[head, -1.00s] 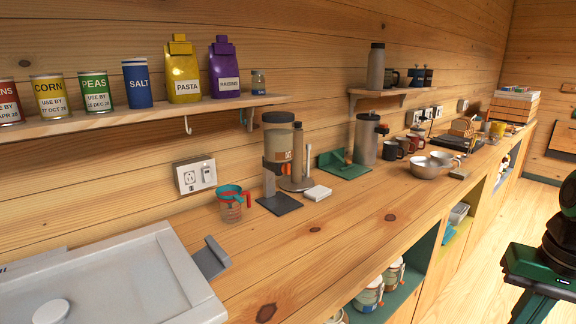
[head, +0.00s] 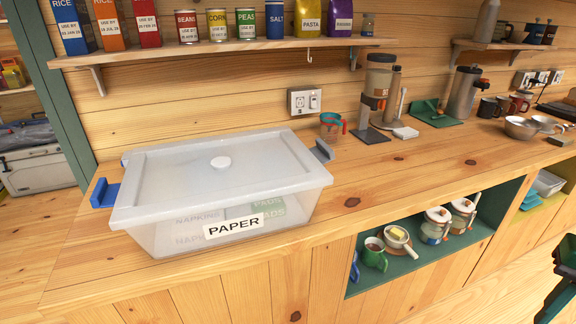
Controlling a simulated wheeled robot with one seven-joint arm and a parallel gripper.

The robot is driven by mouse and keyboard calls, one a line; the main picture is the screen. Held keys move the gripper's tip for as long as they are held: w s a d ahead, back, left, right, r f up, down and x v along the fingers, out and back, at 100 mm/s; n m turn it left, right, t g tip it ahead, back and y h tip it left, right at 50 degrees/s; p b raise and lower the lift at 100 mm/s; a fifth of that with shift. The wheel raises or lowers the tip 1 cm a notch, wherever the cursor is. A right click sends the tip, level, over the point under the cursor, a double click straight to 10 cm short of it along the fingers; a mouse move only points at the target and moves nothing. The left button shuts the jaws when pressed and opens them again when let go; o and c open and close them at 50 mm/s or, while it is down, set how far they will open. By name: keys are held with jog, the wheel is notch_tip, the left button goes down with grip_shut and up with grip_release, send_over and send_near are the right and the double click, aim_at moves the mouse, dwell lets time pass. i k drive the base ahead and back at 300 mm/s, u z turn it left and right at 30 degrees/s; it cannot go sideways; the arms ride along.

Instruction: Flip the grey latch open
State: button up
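A clear plastic box with a translucent lid (head: 220,165) stands on the wooden counter, labelled PAPER on its front. The grey latch (head: 323,150) juts out at the right end of the lid, near the back corner. Much of it is hidden behind the lid edge, so I cannot tell whether it is fastened. A blue latch (head: 104,194) sticks out from the left end of the box. My gripper's fingers are not visible; only a dark part of my arm shows at the lower right edge, well away from the box.
A measuring cup (head: 331,127) and a grinder (head: 378,90) stand behind and right of the grey latch. A shelf (head: 225,48) of cans and packets hangs above the box. The counter (head: 390,175) right of the box is clear.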

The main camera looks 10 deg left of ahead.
aim_at(323, 152)
jog(key=u, duration=0.35)
jog(key=k, duration=0.8)
jog(key=z, duration=0.1)
jog(key=i, duration=0.65)
jog(key=z, duration=0.65)
jog(key=i, duration=1.1)
jog(key=u, duration=0.25)
